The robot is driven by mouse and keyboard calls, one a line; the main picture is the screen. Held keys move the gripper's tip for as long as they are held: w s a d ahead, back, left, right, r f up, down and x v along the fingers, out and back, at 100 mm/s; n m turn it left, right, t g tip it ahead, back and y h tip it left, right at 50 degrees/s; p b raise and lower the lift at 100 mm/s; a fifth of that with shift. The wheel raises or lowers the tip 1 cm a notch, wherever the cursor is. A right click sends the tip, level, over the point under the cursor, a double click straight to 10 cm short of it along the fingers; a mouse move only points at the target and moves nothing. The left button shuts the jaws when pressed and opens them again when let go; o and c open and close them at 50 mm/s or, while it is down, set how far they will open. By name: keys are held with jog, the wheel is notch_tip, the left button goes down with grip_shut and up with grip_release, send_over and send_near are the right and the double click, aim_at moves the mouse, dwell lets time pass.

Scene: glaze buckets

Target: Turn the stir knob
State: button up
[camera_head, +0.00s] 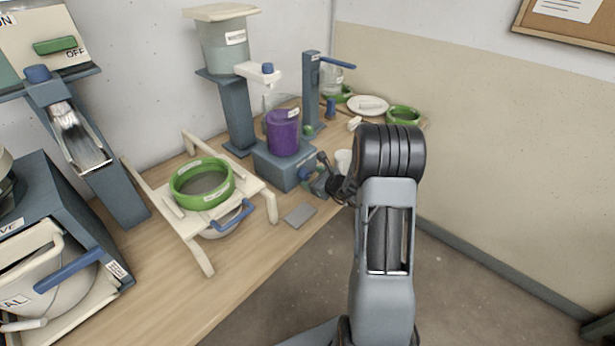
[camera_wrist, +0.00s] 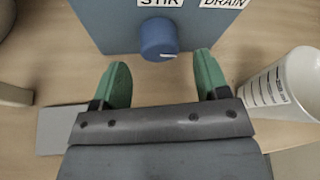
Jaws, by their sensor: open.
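The stir knob (camera_wrist: 158,38) is a round blue knob on the front of a blue-grey box, below a "STIR" label (camera_wrist: 160,3) in the wrist view. In the head view the box (camera_head: 282,164) stands on the bench with a purple bucket (camera_head: 283,132) on top. My gripper (camera_wrist: 156,78) is open, with its two green fingertips to the left and right of the knob and a little short of it. The knob lies between the fingers' lines, apart from both. In the head view my gripper (camera_head: 322,180) is at the box's front and partly hides it.
A white measuring cup (camera_wrist: 282,88) stands close to the right finger. A grey flat plate (camera_wrist: 58,130) lies at the left. A cream stand with a green-rimmed sieve (camera_head: 203,184) is left of the box. A blue tap post (camera_head: 313,92) stands behind.

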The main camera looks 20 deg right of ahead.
aim_at(308, 176)
jog(key=shift+x, duration=1.7)
jog(key=shift+a, duration=0.1)
jog(key=c, duration=0.9)
jog(key=shift+r+p, duration=0.1)
jog(key=shift+p, duration=0.2)
jog(key=m+g+y+p, duration=0.1)
jog(key=m+p, duration=0.1)
jog(key=m, duration=0.1)
jog(key=shift+y, duration=0.4)
jog(key=m+y+p, duration=0.2)
jog(key=m, duration=0.1)
jog(key=shift+d+m+g+y, duration=0.2)
jog(key=shift+m+g+y, duration=0.1)
jog(key=shift+y, duration=0.1)
